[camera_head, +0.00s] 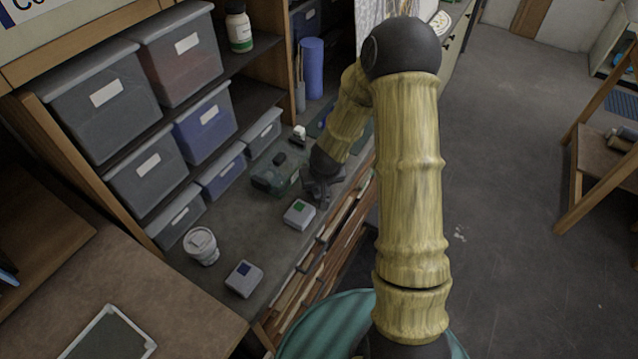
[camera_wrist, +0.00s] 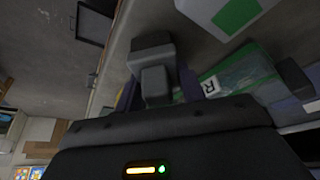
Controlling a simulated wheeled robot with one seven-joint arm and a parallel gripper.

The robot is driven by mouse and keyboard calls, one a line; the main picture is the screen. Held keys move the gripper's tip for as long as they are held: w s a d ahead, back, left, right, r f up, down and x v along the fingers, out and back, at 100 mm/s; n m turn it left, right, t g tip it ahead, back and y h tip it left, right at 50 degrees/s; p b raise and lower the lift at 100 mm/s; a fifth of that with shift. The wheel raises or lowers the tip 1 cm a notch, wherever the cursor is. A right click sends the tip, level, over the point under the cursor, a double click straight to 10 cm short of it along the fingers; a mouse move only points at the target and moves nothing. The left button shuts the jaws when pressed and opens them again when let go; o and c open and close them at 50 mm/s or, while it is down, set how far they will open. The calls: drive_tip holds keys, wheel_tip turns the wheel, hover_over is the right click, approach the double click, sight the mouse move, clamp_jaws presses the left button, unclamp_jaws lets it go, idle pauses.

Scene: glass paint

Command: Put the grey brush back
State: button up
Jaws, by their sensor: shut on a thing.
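My gripper (camera_head: 322,186) is low over the grey work surface, between the green tool and the small green-labelled box. In the wrist view a grey blocky thing (camera_wrist: 152,72) sits at the middle of the jaws. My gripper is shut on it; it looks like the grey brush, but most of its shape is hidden. In the head view my wrist and fingers cover it, so I cannot tell whether it touches the surface. A slim grey upright thing (camera_head: 300,95) stands farther back beside a blue cylinder (camera_head: 312,68); I cannot tell what it is.
A green tool (camera_head: 273,177) lies just left of my gripper. A box with a green label (camera_head: 299,213), a blue-marked box (camera_head: 244,278) and a white tub (camera_head: 201,246) stand nearer. Lidded bins (camera_head: 145,175) fill the shelves on the left. Open floor (camera_head: 520,180) lies right.

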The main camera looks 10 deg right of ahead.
drive_tip(key=o, duration=1)
drive_tip(key=shift+f, duration=0.15)
drive_tip(key=p+v, duration=0.2)
drive_tip(key=v, duration=1)
drive_tip(key=shift+p, duration=0.35)
